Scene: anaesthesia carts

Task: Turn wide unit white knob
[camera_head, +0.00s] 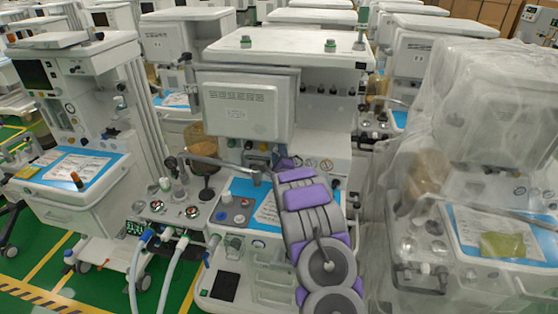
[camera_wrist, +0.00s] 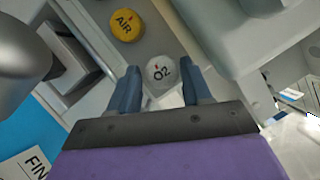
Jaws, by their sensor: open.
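The white knob (camera_wrist: 159,75), marked "O2", shows in the wrist view between the two blue fingers of my gripper (camera_wrist: 161,69). The fingers are open, one on each side of the knob in the picture. I cannot tell whether either finger touches it. In the head view the wide unit (camera_head: 283,42) stands in the middle, with a white top and a grey front panel. My purple and grey arm reaches up to its front, below that panel. The white knob cannot be made out there, behind my gripper (camera_head: 281,157).
A yellow knob (camera_wrist: 126,25) marked "AIR" sits up and left of the white knob in the wrist view. A grey rounded part (camera_wrist: 22,50) is close at the left. A plastic-covered cart (camera_head: 485,120) stands at the right, another cart (camera_head: 85,65) at the left.

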